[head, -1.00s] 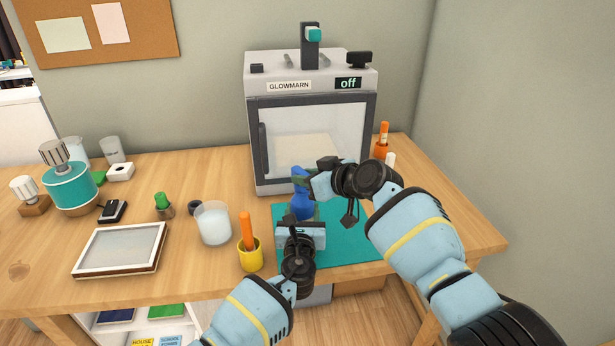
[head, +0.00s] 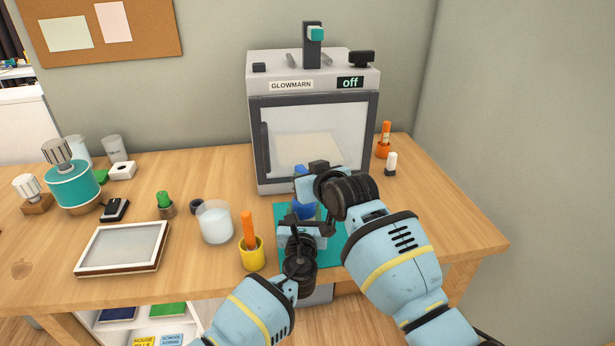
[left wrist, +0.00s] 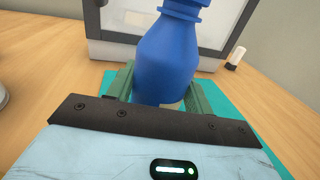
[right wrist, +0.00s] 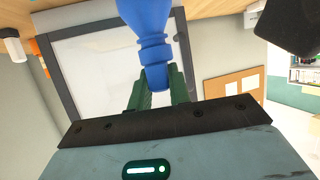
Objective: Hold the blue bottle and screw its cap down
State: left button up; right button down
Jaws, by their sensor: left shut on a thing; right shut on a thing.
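The blue bottle (head: 303,210) stands upright over the teal mat (head: 339,218), in front of the glass-doored machine. My left gripper (left wrist: 160,92) is shut on the bottle's lower body, one green finger on each side. My right gripper (right wrist: 158,88) is shut on the blue cap (right wrist: 157,76) at the top of the bottle; the bottle's neck shows beyond it, upside down in the right wrist view. The cap sits on the neck, but I cannot tell how tight it is. In the head view my right wrist hides part of the bottle's top.
A yellow cup (head: 252,258) with an orange stick and a glass jar (head: 215,223) stand to the left. A white-capped marker (head: 390,163) stands right.

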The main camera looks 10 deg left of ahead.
jog(key=shift+s+f, duration=0.1)
jog(key=shift+f, duration=0.15)
jog(key=c, duration=1.2)
grip_release()
jog(key=shift+c, duration=0.2)
jog(key=shift+r, duration=0.1)
jog(key=o, duration=0.4)
jog(key=shift+r, duration=0.1)
jog(key=shift+w+d+n+g+y, duration=0.1)
jog(key=shift+w+n+g+y, duration=0.05)
jog(key=shift+n+g+y, duration=0.7)
jog(key=shift+w+d+n+g+y, duration=0.1)
jog(key=shift+w+n+g+y, duration=0.05)
jog(key=shift+n+g+y, duration=0.7)
jog(key=shift+n, duration=0.4)
